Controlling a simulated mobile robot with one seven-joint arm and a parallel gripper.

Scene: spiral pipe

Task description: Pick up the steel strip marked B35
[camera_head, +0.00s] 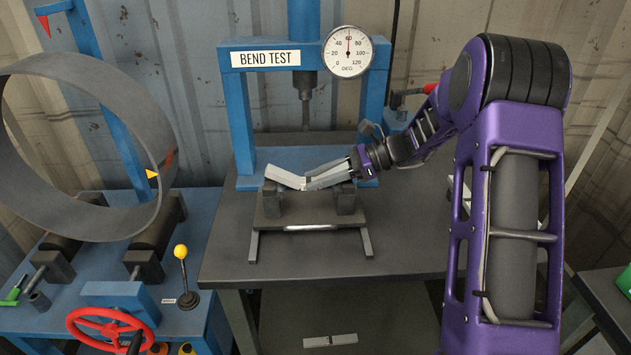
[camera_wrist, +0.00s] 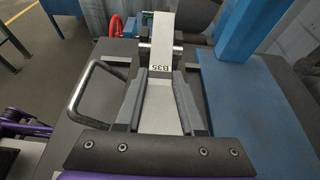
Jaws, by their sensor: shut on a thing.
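The steel strip marked B35 (camera_wrist: 163,50) is pale grey, with its black marking upside down in the wrist view. In the head view the strip (camera_head: 283,177) is bent into a shallow V and lies across the two dark support blocks of the bend tester. My gripper (camera_head: 328,175) comes in from the right, over the right arm of the strip. In the wrist view my gripper (camera_wrist: 162,74) has one finger along each side of the strip and is shut on it. The fingers partly hide the strip's right arm in the head view. Any gap above the supports is unclear.
The blue bend-test press (camera_head: 242,120) stands behind, its ram (camera_head: 304,85) above the strip. A dial (camera_head: 348,51) reads about 60. The support stand (camera_head: 270,215) sits on a grey table (camera_head: 330,265). A pale strip (camera_head: 330,340) lies below the table's front edge. A pipe-rolling machine (camera_head: 125,290) is left.

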